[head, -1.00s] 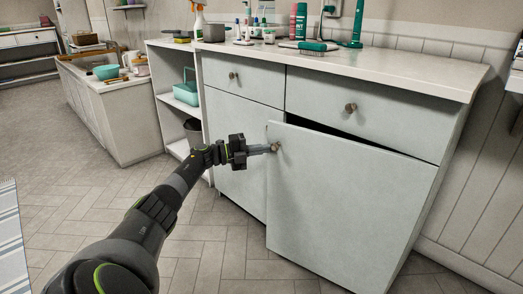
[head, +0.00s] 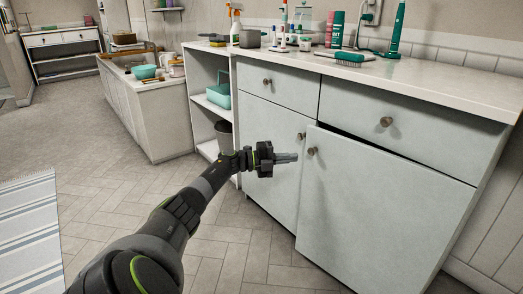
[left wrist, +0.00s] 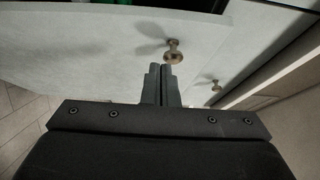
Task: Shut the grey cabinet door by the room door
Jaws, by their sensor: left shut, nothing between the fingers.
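The grey cabinet door (head: 375,215) on the right stands slightly ajar, with a dark gap along its top edge. Its round knob (head: 312,151) is near its upper left corner. My left gripper (head: 294,158) is shut and empty, just left of that knob in the head view. In the left wrist view the shut fingers (left wrist: 163,72) point at a knob (left wrist: 173,50) on a pale door panel (left wrist: 80,45); a small gap seems to lie between them. My right gripper is not in view.
The left cabinet door (head: 262,150) looks shut, with its own knob (head: 301,136). Two drawers sit above, under a white countertop (head: 420,85) with bottles and a brush. An open shelf (head: 203,70) stands to the left. Tiled floor (head: 120,200) is free at left, beside a striped rug (head: 30,235).

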